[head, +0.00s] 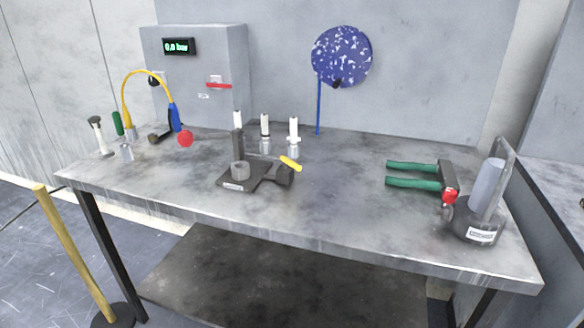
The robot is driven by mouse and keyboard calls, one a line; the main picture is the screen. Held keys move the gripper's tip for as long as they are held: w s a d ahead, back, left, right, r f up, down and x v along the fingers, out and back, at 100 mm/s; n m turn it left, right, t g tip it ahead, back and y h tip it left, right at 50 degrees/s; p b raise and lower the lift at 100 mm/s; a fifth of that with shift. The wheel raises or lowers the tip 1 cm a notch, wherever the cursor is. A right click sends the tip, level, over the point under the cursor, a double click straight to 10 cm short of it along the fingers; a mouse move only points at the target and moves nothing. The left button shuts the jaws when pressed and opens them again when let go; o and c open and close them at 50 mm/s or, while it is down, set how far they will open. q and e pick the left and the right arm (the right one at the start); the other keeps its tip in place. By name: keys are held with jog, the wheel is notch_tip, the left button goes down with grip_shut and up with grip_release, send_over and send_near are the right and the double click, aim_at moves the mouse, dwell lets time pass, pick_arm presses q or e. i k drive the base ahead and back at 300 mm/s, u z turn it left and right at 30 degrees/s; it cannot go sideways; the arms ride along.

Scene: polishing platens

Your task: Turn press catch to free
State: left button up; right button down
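A second device (478,226) stands at the right end, with a round dark labelled base, a grey cylinder and an upright frame. A red knob (450,196) shows at its left, close to the head of a green-handled tool. I cannot tell which part is the press catch or how it is set. Neither of my grippers is in view.
The green-handled tool (412,175) lies left of the right-hand device. White-topped bottles (265,130) stand behind the fixture. A grey cabinet (195,75) with a green display, a yellow hose (147,72) and a red ball (186,139) are at left. The table's front middle (340,215) is clear.

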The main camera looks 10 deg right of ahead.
aim_at(287, 162)
jog(key=u, duration=1.45)
jog(key=i, duration=0.95)
jog(key=z, duration=1.7)
